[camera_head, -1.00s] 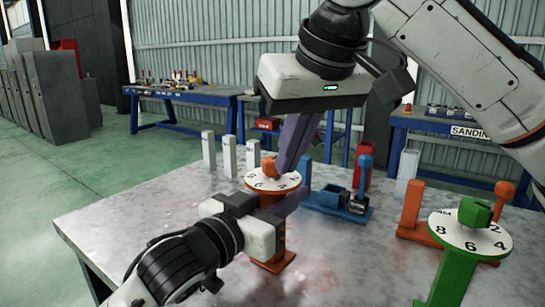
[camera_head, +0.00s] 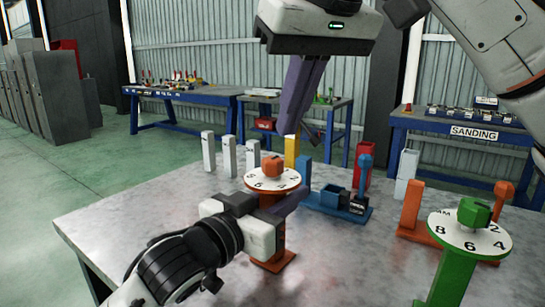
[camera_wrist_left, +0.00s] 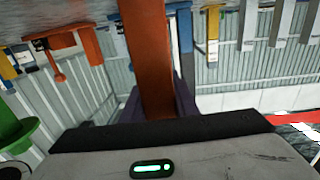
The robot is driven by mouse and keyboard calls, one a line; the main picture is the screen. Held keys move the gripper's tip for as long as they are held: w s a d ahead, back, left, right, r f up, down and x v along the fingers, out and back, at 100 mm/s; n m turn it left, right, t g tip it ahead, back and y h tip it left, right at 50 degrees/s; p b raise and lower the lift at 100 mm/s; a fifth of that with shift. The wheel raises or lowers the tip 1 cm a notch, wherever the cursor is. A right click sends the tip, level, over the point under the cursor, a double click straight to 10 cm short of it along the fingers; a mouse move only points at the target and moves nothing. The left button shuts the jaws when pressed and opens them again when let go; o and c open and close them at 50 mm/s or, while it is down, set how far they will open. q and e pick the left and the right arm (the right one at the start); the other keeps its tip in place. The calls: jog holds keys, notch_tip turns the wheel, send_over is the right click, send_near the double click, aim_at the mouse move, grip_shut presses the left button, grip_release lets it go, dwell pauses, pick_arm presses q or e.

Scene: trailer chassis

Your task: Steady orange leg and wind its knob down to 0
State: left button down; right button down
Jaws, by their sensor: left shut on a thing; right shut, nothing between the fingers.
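The orange leg (camera_head: 272,247) stands upright on the metal table, with a white numbered dial (camera_head: 262,187) and an orange knob (camera_head: 273,164) on top. My left gripper (camera_head: 280,207) is shut on its post below the dial. In the left wrist view the orange post (camera_wrist_left: 145,50) runs between the purple fingers of my left gripper (camera_wrist_left: 157,103). My right gripper (camera_head: 288,130) is shut and empty, above the knob and clear of it. The dial's figures are too small to read surely, so I cannot tell the knob's setting.
A green leg (camera_head: 452,280) with its own dial stands at the front right. Another orange piece (camera_head: 411,208) lies behind it. Blue parts (camera_head: 335,200) and several upright blocks (camera_head: 229,157) stand along the back. The left front of the table (camera_head: 120,225) is clear.

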aim_at(266, 206)
pick_arm(q)
jog(key=c, duration=1.1)
grip_release()
jog(key=shift+p+v, duration=1.15)
jog(key=shift+v, duration=2.75)
jog(key=shift+s, duration=0.1)
jog(key=o, duration=0.5)
jog(key=shift+o, duration=0.2)
